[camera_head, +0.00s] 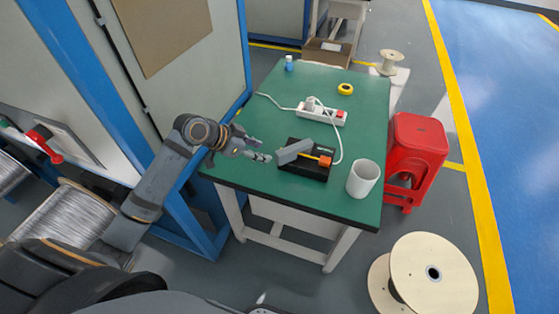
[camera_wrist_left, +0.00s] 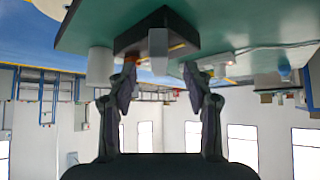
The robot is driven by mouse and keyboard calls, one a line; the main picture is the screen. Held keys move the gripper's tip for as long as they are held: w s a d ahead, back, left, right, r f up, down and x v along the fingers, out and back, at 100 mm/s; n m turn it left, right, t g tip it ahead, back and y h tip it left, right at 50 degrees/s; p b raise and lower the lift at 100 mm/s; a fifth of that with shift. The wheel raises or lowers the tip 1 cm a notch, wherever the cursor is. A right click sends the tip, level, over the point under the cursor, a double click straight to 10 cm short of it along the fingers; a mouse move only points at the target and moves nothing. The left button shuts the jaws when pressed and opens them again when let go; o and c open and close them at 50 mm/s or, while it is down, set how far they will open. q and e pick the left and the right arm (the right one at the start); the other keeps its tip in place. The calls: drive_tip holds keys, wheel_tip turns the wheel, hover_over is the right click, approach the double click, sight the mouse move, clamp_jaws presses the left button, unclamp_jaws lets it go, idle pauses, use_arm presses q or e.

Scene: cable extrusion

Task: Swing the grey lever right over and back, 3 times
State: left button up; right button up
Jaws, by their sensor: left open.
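The grey lever (camera_head: 294,151) sits on a black box (camera_head: 303,172) near the front of the green table. The lever lies slanted over the box's left part, toward my gripper. The box carries a yellow strip and an orange block (camera_head: 325,161) at its right. My left gripper (camera_head: 257,149) is open and empty, just left of the lever. In the left wrist view, which is upside down, the lever (camera_wrist_left: 158,50) shows between and beyond the two spread fingers (camera_wrist_left: 160,78), with the black box (camera_wrist_left: 140,38) behind it. I see no contact.
A white cup (camera_head: 363,179) stands right of the box at the table's edge. A white power strip (camera_head: 321,114) with a cable, yellow tape (camera_head: 345,89) and a small blue bottle (camera_head: 289,64) lie farther back. A red stool (camera_head: 417,150) stands at the right. The table's middle left is clear.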

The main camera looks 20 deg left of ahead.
sight(276, 156)
use_arm(q)
drive_tip(key=x, duration=0.9)
drive_tip(key=shift+w+d+f, duration=0.15)
drive_tip(key=shift+d+f, duration=0.05)
drive_tip(key=shift+d, duration=0.05)
clamp_jaws()
